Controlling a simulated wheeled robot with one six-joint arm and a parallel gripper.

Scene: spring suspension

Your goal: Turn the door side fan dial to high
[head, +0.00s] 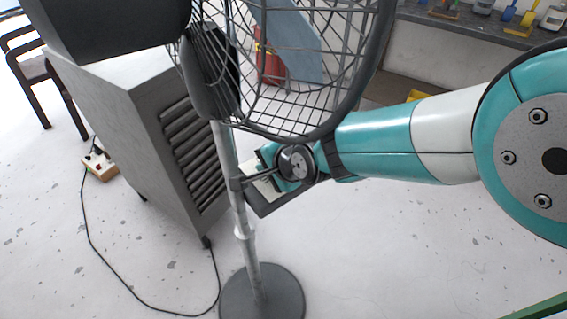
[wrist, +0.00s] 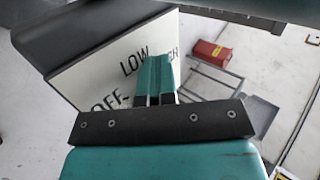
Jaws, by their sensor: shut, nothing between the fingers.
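The fan (head: 300,60) stands in front of me on a grey pole. A dark-edged control panel (head: 275,200) is at the pole, mostly covered by my arm. In the wrist view its white face (wrist: 85,75) carries the words OFF and LOW, and a third label is partly covered. My teal gripper (wrist: 155,75) is shut, with its fingers over the panel between the LOW and third labels. In the head view my gripper (head: 268,160) is beside the pole, partly hidden. The dial itself cannot be made out; whether the fingers touch it cannot be told.
A grey louvred cabinet (head: 130,125) stands left of the pole. A power strip (head: 98,164) with a dark cable lies on the floor. The fan's round base (head: 275,300) is below. A workbench (head: 470,28) is at the back right. A red box (wrist: 210,52) lies beyond the panel.

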